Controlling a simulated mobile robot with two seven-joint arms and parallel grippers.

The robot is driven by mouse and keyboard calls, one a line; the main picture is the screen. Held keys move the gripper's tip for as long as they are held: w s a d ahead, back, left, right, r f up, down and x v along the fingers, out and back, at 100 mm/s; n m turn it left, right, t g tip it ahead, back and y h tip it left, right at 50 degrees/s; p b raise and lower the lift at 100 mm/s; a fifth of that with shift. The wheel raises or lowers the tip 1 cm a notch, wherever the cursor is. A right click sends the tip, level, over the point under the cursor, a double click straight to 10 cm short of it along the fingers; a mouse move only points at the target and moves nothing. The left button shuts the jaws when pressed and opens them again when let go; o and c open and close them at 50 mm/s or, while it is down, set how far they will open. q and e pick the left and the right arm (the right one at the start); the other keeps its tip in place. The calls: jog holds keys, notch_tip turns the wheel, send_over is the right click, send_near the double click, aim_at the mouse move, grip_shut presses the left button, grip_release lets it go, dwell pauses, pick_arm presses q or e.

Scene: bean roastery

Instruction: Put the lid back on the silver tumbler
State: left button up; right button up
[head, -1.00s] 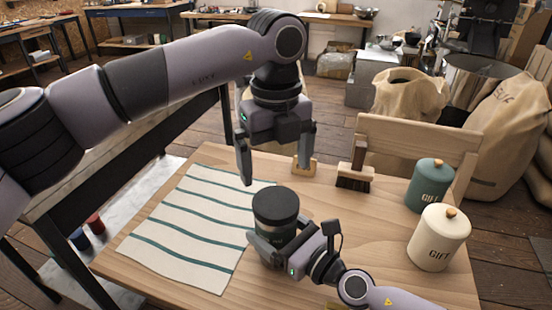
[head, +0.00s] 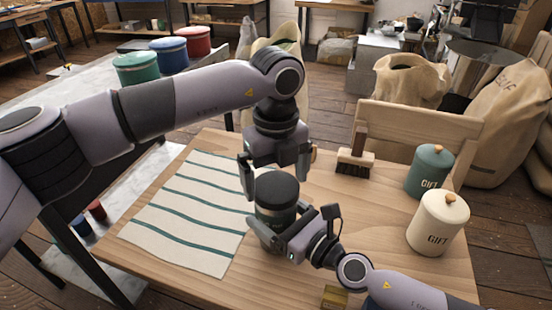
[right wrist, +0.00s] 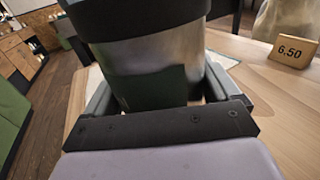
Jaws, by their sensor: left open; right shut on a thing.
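The silver tumbler (head: 273,212) stands on the wooden table, with a dark label on its side. Its silver body shows in the right wrist view (right wrist: 190,70). The black lid (head: 277,188) sits on its top; I cannot tell if it is fully seated. The lid's dark lower edge also shows in the right wrist view (right wrist: 140,18). My right gripper (head: 268,234) is shut on the tumbler's body from the front right. My left gripper (head: 275,186) is open and points down at the lid, one finger to each side. Whether the fingers touch it is unclear.
A striped cloth (head: 190,215) lies left of the tumbler. A brush (head: 355,162), a green gift canister (head: 428,172) and a cream gift canister (head: 437,225) stand to the right. A price block (right wrist: 292,52) stands on the table. Free wood lies between tumbler and canisters.

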pick_arm(q)
jog(key=shift+f, duration=0.55)
